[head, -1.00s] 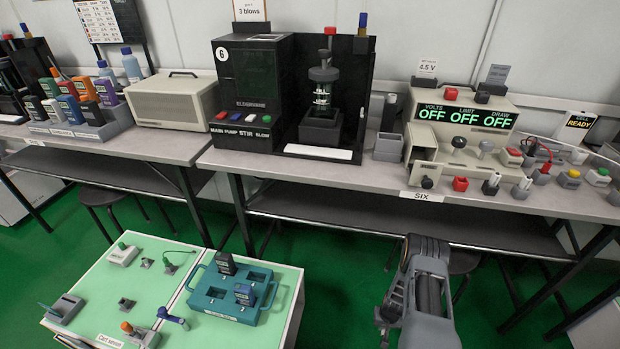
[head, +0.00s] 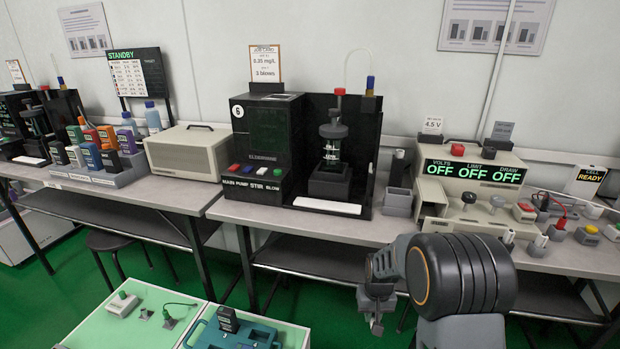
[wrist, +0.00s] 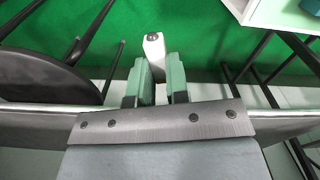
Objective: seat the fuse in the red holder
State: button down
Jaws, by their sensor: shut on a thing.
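My gripper (wrist: 158,75) has its two green fingers closed around a slim white piece (wrist: 153,45) with a dark spot at its end. It looks like the fuse, but I cannot be sure. In the head view my gripper (head: 376,308) hangs in front of the bench, below the bench top, and the held piece is not clear there. A pale block with a red top (head: 524,210) stands on the bench at right, and a small red terminal (head: 556,231) stands near it. I cannot tell which is the red holder. My arm hides part of the bench front.
The bench (head: 385,234) carries a dark stirring station (head: 265,135), a meter box reading OFF (head: 473,172) and several small grey sockets. A green-topped cart (head: 150,325) with a teal tray (head: 255,335) is at lower left. The wrist view shows green floor (wrist: 90,25) and a stool (wrist: 45,75).

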notch_tip(320, 180, up, 3)
jog(key=a, duration=0.1)
notch_tip(320, 180, up, 20)
jog(key=p, duration=3)
send_over(371, 324)
jog(key=shift+r, duration=0.1)
jog(key=shift+s, duration=0.1)
